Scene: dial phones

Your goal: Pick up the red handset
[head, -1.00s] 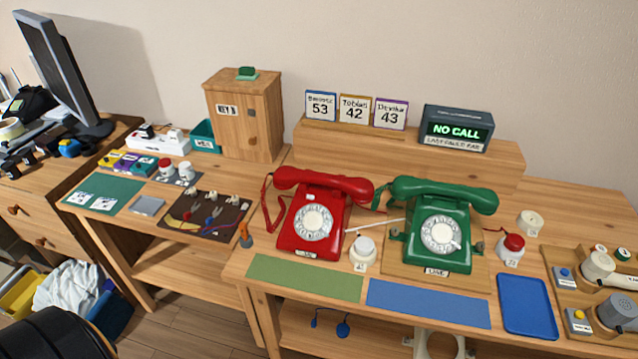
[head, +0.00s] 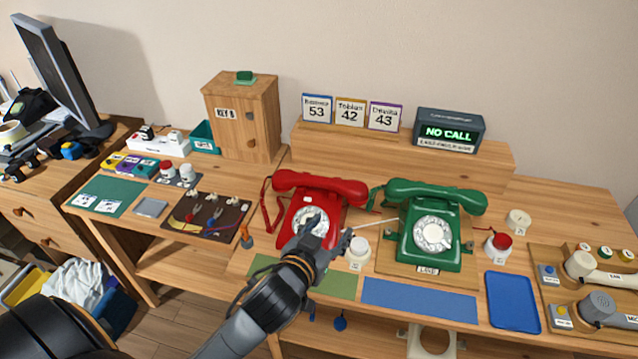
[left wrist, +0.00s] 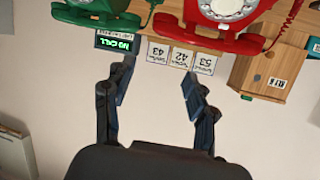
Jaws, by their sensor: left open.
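The red handset (head: 321,183) lies across the cradle of the red dial phone (head: 290,232) on the table. My left gripper (head: 327,232) is in front of the red phone's dial in the head view and covers part of the dial and the phone's lower front. It is open and empty. In the left wrist view, which is upside down, the open fingers (left wrist: 157,84) show against the wall and card stand, with the red phone (left wrist: 222,12) at the top edge, apart from them. My right gripper is not in view.
A green dial phone (head: 432,232) stands right of the red one, with a small white-topped button (head: 358,247) between them. A wooden shelf (head: 400,157) with number cards and a "NO CALL" display (head: 448,131) stands behind. A blue mat (head: 420,300) lies in front.

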